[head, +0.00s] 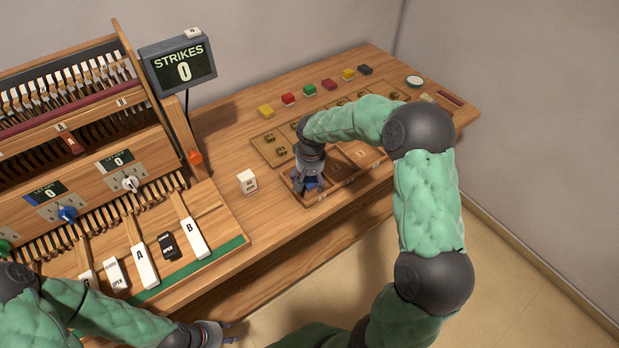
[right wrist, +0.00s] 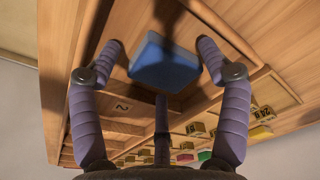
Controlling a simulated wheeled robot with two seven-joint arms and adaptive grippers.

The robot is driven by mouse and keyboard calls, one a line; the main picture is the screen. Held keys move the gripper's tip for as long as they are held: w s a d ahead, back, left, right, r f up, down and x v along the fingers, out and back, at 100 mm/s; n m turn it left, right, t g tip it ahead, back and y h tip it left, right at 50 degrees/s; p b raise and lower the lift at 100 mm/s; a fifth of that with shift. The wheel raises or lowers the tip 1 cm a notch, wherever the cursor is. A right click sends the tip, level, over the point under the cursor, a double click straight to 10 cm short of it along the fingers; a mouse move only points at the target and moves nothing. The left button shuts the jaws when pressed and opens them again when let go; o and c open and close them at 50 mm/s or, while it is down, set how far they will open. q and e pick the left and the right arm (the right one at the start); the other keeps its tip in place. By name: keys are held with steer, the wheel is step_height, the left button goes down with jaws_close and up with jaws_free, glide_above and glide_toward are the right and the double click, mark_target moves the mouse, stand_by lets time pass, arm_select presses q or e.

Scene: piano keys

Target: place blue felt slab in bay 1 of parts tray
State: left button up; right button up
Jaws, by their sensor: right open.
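The blue felt slab (right wrist: 165,64) lies between the two fingers of my right gripper (right wrist: 162,48) in the right wrist view. The fingers are spread, with a gap visible on both sides of the slab. The slab is in the tray's end bay, beside the bay marked 2 (right wrist: 122,106); whether it lies fully flat I cannot tell. In the head view my right gripper (head: 308,184) points down into the left end of the wooden parts tray (head: 336,191) and mostly hides the slab. My left gripper (head: 215,335) is at the bottom edge, away from the tray; its jaw state is unclear.
A white block (head: 247,181) stands left of the tray. A board with brass pieces (head: 269,139) lies behind it, and several coloured blocks (head: 309,90) stand in a row further back. The keyboard cabinet (head: 95,170) and STRIKES display (head: 178,62) are at the left.

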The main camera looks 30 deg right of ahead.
mark_target(310, 184)
steer(key=shift+r, duration=0.1)
steer(key=shift+r, duration=0.3)
step_height(310, 184, up, 12)
steer(key=s+p, duration=0.1)
steer(key=p, duration=0.2)
steer(key=shift+s+a+f+p, duration=0.2)
steer(key=shift+a+f+p, duration=0.05)
steer(key=shift+p, duration=0.15)
